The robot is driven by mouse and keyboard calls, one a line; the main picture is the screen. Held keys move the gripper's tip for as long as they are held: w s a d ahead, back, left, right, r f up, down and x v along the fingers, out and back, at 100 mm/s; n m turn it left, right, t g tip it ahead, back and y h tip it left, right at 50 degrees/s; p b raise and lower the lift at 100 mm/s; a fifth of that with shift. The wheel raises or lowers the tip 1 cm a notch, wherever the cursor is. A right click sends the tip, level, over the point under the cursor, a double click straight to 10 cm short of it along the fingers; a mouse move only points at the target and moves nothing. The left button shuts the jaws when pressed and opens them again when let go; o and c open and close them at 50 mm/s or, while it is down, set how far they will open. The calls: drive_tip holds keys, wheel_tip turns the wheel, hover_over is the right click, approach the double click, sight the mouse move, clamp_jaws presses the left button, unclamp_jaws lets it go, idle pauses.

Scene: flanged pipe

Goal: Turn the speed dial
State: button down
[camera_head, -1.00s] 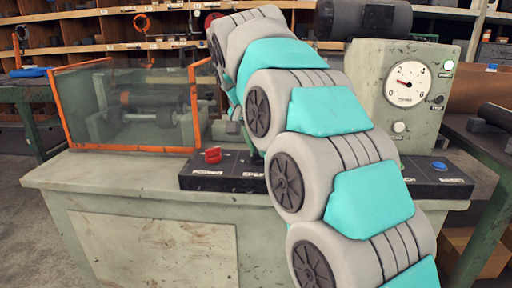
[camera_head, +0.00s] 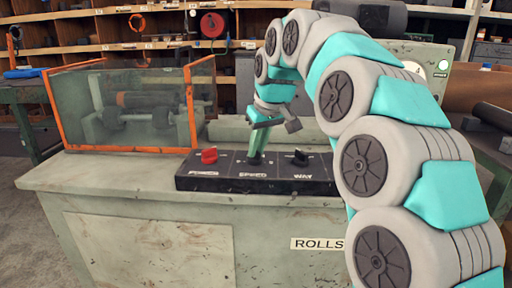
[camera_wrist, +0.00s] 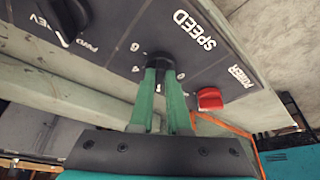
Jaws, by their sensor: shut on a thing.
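The black control panel (camera_head: 226,182) lies along the top of the green machine bench. Its middle control is the speed dial (camera_wrist: 158,57), a dark round knob with numbers around it and the word SPEED beside it. My gripper (camera_head: 256,157) points down at this dial from above. In the wrist view, the two green fingers of my gripper (camera_wrist: 161,73) are shut on the dial, one on each side. The fingers cover much of the dial, so its exact setting is hard to read.
A red POWER knob (camera_head: 209,155) is left of the dial and a black WAY knob (camera_head: 299,157) is right of it. An orange-framed clear guard (camera_head: 75,110) encloses rollers (camera_head: 150,117) at the left.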

drive_tip(key=n, duration=0.2)
drive_tip(key=n+g+y, duration=0.1)
drive_tip(key=shift+w+d+n, duration=0.15)
drive_tip(key=shift+n, duration=0.25)
drive_tip(key=n, duration=0.1)
drive_tip(key=n+g, duration=0.1)
drive_tip(key=n, duration=0.1)
drive_tip(key=shift+w+d+n+y, duration=0.2)
drive_tip(key=shift+n+y, duration=0.1)
drive_tip(key=shift+y, duration=0.1)
drive_tip(key=shift+n+g, duration=0.6)
drive_tip(key=shift+n, duration=0.4)
drive_tip(key=shift+a, duration=0.1)
drive_tip(key=c, duration=0.9)
unclamp_jaws()
